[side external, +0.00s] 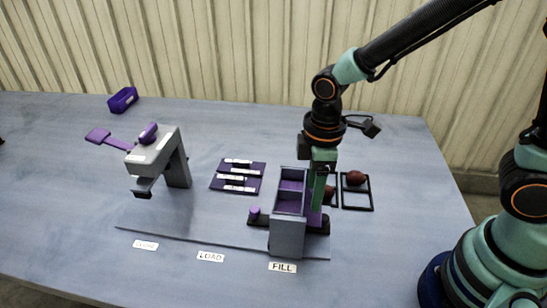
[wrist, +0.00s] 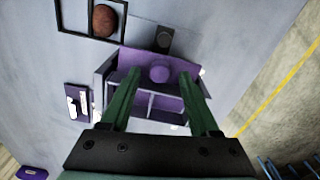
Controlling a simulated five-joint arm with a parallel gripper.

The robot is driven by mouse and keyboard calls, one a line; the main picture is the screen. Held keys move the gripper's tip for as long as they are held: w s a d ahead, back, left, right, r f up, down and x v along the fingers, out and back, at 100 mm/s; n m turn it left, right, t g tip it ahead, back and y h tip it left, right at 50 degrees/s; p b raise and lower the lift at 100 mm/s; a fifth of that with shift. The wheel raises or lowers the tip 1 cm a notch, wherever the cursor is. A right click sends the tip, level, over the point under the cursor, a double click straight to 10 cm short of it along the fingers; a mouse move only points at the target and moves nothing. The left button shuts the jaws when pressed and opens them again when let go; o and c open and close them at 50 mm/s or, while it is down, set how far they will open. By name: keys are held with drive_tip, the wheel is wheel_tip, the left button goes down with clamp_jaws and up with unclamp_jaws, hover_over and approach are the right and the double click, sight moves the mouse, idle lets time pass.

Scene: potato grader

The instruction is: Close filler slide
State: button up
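The filler is a grey-walled box (side external: 288,238) with open purple compartments, standing by the FILL label. In the wrist view, a purple panel (wrist: 183,65) with a round purple knob (wrist: 160,75) lies along the filler's upper edge. My gripper (side external: 317,203) points down at the filler's right side. In the wrist view its green fingers are apart (wrist: 159,72), one on each side of the knob, with gaps visible. Contact with the knob cannot be told. A second purple knob (side external: 255,211) sits on a dark slide piece at the filler's left. The fingers hide part of the filler.
A grey arch-shaped station (side external: 165,155) stands further left, and a purple bin (side external: 122,100) at the back. The table's front is mostly clear.

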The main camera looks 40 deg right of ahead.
wheel_tip(320, 180, up, 12)
drive_tip(key=shift+s, duration=0.15)
idle(0.5)
drive_tip(key=s+d+r+m+t, duration=0.2)
drive_tip(key=d+m+t, duration=0.3)
drive_tip(key=d+m, duration=0.5)
drive_tip(key=shift+d+r+m, duration=0.25)
drive_tip(key=shift+d+m, duration=0.15)
drive_tip(key=shift+d, duration=0.6)
